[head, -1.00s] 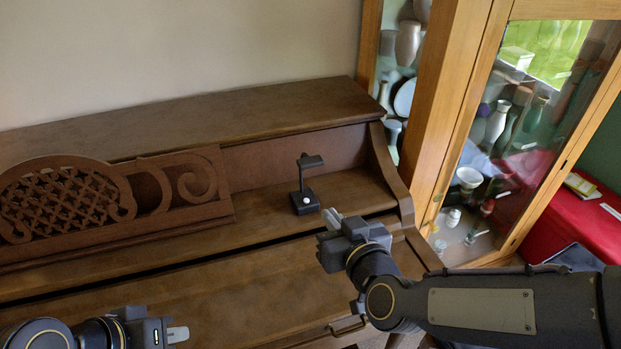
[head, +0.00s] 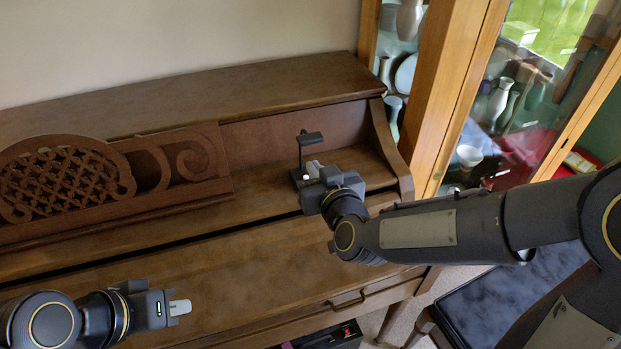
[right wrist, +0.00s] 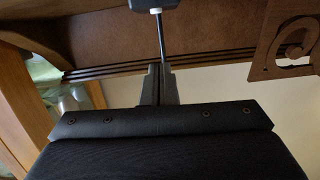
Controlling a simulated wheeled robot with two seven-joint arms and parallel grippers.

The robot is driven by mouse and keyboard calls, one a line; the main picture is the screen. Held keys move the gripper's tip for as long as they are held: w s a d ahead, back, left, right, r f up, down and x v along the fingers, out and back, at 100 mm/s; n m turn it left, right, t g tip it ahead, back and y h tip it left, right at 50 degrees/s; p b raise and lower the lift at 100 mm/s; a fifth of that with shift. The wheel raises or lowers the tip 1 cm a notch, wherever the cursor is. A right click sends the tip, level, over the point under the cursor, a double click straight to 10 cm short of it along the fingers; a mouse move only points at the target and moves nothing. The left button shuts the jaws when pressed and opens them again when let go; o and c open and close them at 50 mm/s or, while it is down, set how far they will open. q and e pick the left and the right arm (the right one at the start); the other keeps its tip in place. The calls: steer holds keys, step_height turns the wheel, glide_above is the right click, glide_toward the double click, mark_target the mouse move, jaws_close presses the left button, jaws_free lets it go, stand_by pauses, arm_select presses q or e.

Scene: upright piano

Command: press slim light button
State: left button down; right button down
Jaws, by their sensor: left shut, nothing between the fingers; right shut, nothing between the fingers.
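The slim light (head: 312,138) is a small black desk lamp with a thin post, standing on the piano shelf. Its dark base is partly hidden by my right gripper, and the white button (head: 306,177) shows at the base's front. My right gripper (head: 313,167) is shut and empty, its tips beside the button and base; contact cannot be told from the head view. In the right wrist view, which looks upside down, the button (right wrist: 156,10) is at the top edge, apart from the shut fingertips (right wrist: 161,68). My left gripper (head: 181,307) is shut and empty above the lower left lid.
The carved music stand (head: 165,160) is left of the lamp. The piano's raised side (head: 391,145) is close on the right. A glass cabinet (head: 433,100) stands beyond it. The shelf between music stand and lamp is clear.

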steer(key=shift+x, duration=1.1)
steer(key=f, duration=0.2)
steer(key=shift+w+a+f+b, duration=0.15)
steer(key=shift+w+f+b, duration=0.15)
steer(key=shift+b, duration=0.05)
arm_select(q)
steer(key=shift+f, duration=0.45)
arm_select(e)
steer(key=shift+f, duration=0.75)
